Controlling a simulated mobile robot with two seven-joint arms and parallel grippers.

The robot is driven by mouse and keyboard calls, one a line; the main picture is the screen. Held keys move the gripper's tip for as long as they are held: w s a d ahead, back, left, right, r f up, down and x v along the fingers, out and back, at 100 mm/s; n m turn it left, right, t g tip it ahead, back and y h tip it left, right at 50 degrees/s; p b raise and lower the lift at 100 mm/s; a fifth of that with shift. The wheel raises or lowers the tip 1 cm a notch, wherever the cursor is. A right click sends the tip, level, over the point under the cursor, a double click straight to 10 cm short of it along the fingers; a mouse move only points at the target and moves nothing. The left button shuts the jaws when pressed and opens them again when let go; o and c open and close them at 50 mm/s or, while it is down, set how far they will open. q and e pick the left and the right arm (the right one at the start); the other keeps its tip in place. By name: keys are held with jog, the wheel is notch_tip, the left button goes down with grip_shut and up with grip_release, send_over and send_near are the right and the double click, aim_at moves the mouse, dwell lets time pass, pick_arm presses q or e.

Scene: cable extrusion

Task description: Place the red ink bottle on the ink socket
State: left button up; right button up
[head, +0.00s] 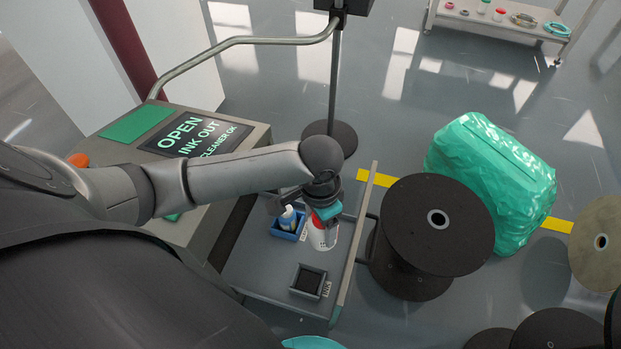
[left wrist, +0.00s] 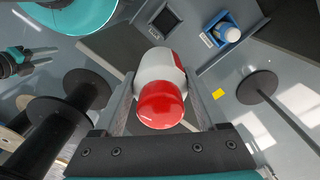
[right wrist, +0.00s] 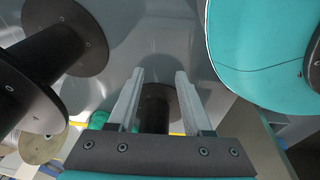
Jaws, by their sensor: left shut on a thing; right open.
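My left gripper (head: 322,205) is shut on the red ink bottle (head: 322,234), a white bottle with red parts. In the left wrist view the bottle (left wrist: 161,88) sits between the two fingers, its red cap toward the camera. The bottle is over or beside the grey cart top; its exact height is hard to tell. A dark square socket (head: 308,282) is on the cart, below the bottle in the head view; it also shows in the left wrist view (left wrist: 163,20). My right gripper (right wrist: 155,100) is open and empty in the right wrist view.
A blue tray (head: 287,227) on the cart holds a white bottle with a blue part (head: 288,217). A machine with a sign reading OPEN INK OUT (head: 197,135) stands left of the cart. A black spool (head: 437,225) and a green wrapped bale (head: 492,180) stand to the right.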

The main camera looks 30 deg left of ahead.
pick_arm(q)
notch_tip(320, 180, down, 12)
jog(key=s+a+m+b, duration=0.2)
jog(key=a+m+b, duration=0.1)
jog(key=m, duration=0.4)
jog(key=b, duration=0.4)
send_over(307, 282)
notch_tip(307, 282, down, 8)
pick_arm(e)
jog(key=w+a+r+t+b, duration=0.15)
jog(key=w+r, duration=0.25)
jog(key=r, duration=0.6)
jog(key=w+a+r+t+b, duration=0.1)
jog(key=w+a+r+b, duration=0.3)
jog(key=r, duration=0.7)
pick_arm(q)
jog(key=shift+f+b, duration=0.75)
jog(key=shift+f, duration=4.45)
jog(key=shift+f+b, duration=0.35)
jog(key=shift+f, duration=0.5)
pick_arm(e)
jog(key=w+a+t+y, duration=0.4)
jog(key=w+a+t, duration=0.2)
jog(key=a, duration=0.1)
jog(key=shift+w+a+f+t, duration=0.15)
jog(key=shift+w+f+t, duration=0.1)
jog(key=shift+w+t, duration=0.1)
